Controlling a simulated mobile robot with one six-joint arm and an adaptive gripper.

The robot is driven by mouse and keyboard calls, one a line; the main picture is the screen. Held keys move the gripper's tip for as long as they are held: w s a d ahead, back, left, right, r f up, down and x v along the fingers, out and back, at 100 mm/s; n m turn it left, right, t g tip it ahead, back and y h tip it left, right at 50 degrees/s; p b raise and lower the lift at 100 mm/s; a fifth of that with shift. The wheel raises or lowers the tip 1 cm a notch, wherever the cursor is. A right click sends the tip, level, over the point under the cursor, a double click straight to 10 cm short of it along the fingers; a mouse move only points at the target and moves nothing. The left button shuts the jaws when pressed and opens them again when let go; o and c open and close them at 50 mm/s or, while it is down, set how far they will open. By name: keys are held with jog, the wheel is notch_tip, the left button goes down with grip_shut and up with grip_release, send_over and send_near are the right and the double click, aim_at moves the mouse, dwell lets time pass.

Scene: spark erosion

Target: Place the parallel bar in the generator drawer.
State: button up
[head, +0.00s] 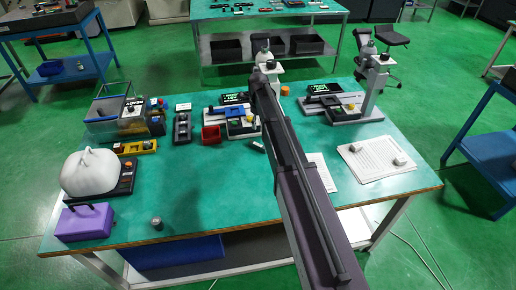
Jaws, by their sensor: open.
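My arm rises from the bottom right across the workbench (215,205), and its far end is near a microscope. My gripper cannot be made out; the arm hides the area beyond and below it. A small pale grey bar-like piece (258,146) lies on the green bench top, just left of my arm; I cannot tell for sure whether it is the parallel bar. No generator drawer can be identified with certainty. A purple box (84,222) with dark handles stands at the bench's front left corner.
A white rounded object (90,172) sits behind the purple box. A red bin (211,135), a yellow tray (136,147) and a clear-sided box (103,112) stand at left. A microscope (374,80) and paper sheets (375,158) are at right. The front middle is mostly clear, with a small grey cylinder (156,223).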

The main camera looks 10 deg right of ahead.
aim_at(258, 144)
jog(key=shift+f+b, duration=3.8)
jog(key=shift+f, duration=0.2)
jog(key=shift+f, duration=0.15)
jog(key=shift+a+f+b, duration=0.1)
jog(key=shift+f+b, duration=2.35)
jog(key=shift+b, duration=0.15)
grip_shut()
